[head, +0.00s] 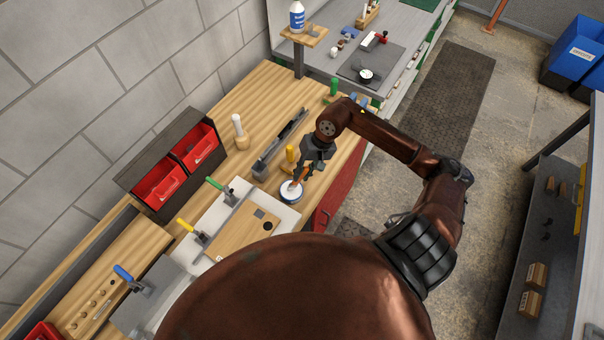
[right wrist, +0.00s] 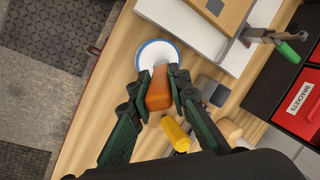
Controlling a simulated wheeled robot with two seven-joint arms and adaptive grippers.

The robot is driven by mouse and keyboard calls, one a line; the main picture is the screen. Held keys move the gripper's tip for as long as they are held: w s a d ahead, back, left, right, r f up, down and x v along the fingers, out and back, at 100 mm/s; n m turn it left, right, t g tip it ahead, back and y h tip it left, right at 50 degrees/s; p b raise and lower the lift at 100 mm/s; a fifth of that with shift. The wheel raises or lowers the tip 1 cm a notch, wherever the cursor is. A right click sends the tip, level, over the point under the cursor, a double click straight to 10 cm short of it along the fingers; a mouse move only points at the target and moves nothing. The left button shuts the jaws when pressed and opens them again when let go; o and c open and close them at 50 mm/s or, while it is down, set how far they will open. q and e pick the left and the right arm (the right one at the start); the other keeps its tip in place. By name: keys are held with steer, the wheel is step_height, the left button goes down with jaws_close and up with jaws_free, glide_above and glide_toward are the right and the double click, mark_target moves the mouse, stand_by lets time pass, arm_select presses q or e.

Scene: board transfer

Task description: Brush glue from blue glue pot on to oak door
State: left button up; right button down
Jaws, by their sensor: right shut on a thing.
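The glue pot (head: 290,195), white inside with a blue rim, stands on the workbench; it also shows in the right wrist view (right wrist: 143,50). My right gripper (head: 304,171) is shut on the orange-brown handle of the brush (right wrist: 159,92), above the pot. The brush (head: 297,180) points down at the pot's opening; I cannot tell whether its bristles touch the glue. The oak door (head: 240,232) is a flat wooden panel with a dark patch, lying left of the pot; its corner shows in the right wrist view (right wrist: 222,14). My left gripper is not in view.
Toggle clamps with a green handle (head: 214,183) and a yellow handle (head: 185,225) stand beside the door. A yellow-handled tool (head: 290,155) stands close behind the pot. Red bins (head: 160,183) are at the left against the wall. The aisle at right is open.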

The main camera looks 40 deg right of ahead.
steer(key=shift+s+f+b, duration=0.15)
steer(key=shift+f+b, duration=0.05)
steer(key=shift+b, duration=0.2)
stand_by(1.5)
steer(key=shift+r+p, duration=0.45)
steer(key=shift+r, duration=3.2)
